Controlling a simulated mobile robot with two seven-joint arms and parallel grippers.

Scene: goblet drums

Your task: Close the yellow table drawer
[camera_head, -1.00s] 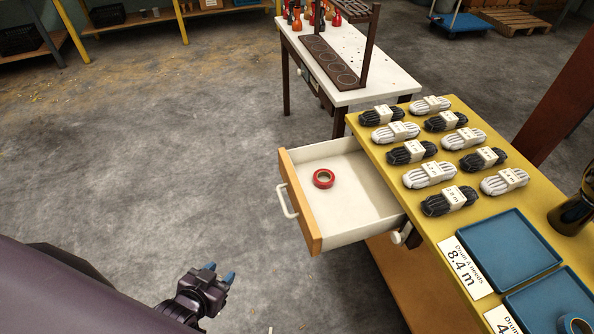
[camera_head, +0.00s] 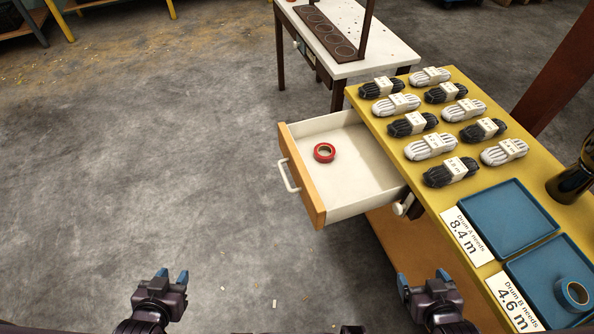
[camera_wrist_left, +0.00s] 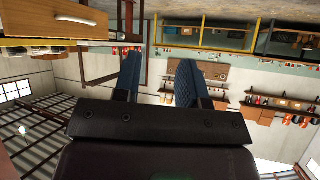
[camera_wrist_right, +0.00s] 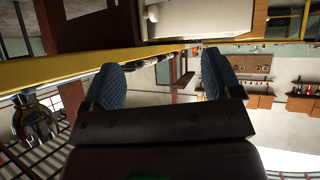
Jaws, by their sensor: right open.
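The yellow table (camera_head: 358,98) stands at the right. Its drawer (camera_head: 350,196) is pulled out to the left, with white inner walls, a wooden front (camera_head: 302,178) and a pale handle (camera_head: 288,176). A red tape roll (camera_head: 324,152) lies inside. The wooden front also shows in the left wrist view (camera_wrist_left: 50,27). My left gripper (camera_head: 172,275) is open and empty, below and left of the drawer in the head view. My right gripper (camera_head: 423,278) is open and empty, below the drawer and beside the table's near left side. Neither touches the drawer.
Black and white rope bundles (camera_head: 433,146) and blue trays (camera_head: 507,218) sit on the yellow tabletop; one tray holds a blue tape roll (camera_head: 573,292). A white table (camera_head: 345,66) stands behind the drawer. The grey floor (camera_head: 150,150) left of the drawer is clear.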

